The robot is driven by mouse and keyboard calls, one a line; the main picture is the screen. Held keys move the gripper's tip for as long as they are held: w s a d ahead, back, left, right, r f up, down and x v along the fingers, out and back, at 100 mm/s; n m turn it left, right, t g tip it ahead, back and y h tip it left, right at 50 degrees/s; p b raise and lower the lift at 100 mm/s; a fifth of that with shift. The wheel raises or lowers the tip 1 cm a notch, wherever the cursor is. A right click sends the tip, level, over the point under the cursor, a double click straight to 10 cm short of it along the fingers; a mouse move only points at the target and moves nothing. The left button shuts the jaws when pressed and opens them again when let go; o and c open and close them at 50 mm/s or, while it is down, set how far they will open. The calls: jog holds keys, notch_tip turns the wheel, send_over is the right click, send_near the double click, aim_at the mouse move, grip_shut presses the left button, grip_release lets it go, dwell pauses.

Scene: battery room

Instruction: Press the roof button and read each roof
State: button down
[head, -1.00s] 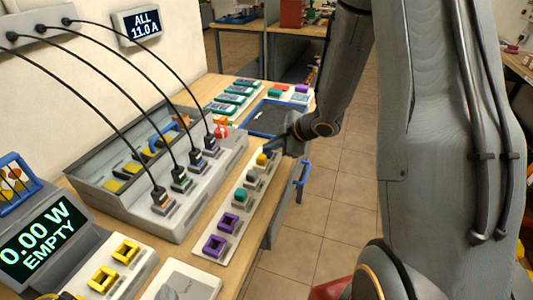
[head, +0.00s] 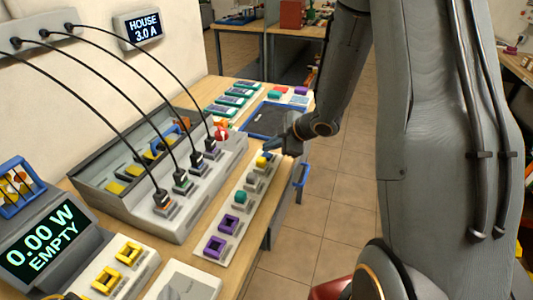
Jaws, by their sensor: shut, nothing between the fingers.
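A wall display (head: 143,29) reads "HOUSE 3.0 A". A white button strip (head: 244,209) lies along the bench's right edge, carrying a yellow button at its far end, grey and teal buttons, and purple square pieces nearer me. My gripper (head: 268,157) is shut and empty at the far end of the strip, at the yellow button (head: 262,161); whether it touches the button I cannot tell. A grey panel (head: 172,215) left of the strip holds several plugs on black cables. No button label is readable.
A second display (head: 45,240) reads "0.00 W EMPTY" at the near left. Yellow square pieces (head: 130,252) sit beside it. A blue-rimmed tray (head: 302,108) and green-topped packs lie at the far end. Tiled floor (head: 345,190) is open right of the bench.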

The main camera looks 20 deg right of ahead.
jog(key=shift+r, duration=0.1)
notch_tip(320, 180, up, 5)
jog(key=p, duration=0.5)
dwell(0.3)
dwell(0.6)
jog(key=m+h, duration=0.1)
jog(key=m+g+h+b, duration=0.2)
jog(key=m+h+b, duration=0.25)
jog(key=m, duration=0.45)
send_near(270, 156)
jog(key=s+d+r, duration=0.3)
jog(key=s+d, duration=0.1)
jog(key=s+a+m+g, duration=0.2)
jog(key=s+m, duration=0.1)
jog(key=s, duration=0.4)
jog(key=s+a+m+g+b, duration=0.1)
jog(key=s+a+m+g, duration=0.1)
jog(key=s, duration=0.6)
jog(key=shift+s+a+m, duration=0.35)
jog(key=shift+a+m, duration=0.15)
jog(key=shift+m, duration=0.1)
